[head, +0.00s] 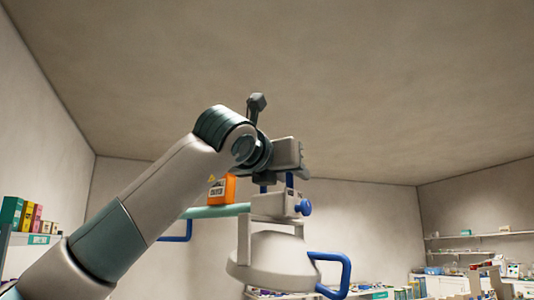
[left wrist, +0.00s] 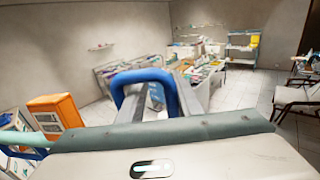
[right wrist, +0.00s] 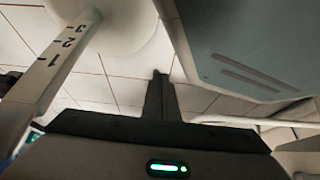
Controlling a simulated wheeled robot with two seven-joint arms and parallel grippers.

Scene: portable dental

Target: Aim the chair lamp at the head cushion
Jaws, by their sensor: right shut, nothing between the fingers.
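The chair lamp has a pale, dome-shaped head (head: 274,262) at the lower middle of the head view, with a blue loop handle (head: 334,275) on its right and a blue knob (head: 304,207) above. A pale green lamp arm (head: 216,211) runs left from it. My left gripper (head: 283,179) is over the lamp's top, at upright blue bars. In the left wrist view a blue loop (left wrist: 145,76) rises at the fingers; I cannot tell whether they grip it. My right gripper (right wrist: 160,95) is shut and empty over a tiled floor. I cannot make out the head cushion.
An orange box (head: 222,188) is by the lamp arm. A shelf with coloured boxes (head: 22,214) stands at the left wall, and stocked shelves (head: 475,235) at the right. A white post marked with numbers (right wrist: 52,68) is close to my right gripper.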

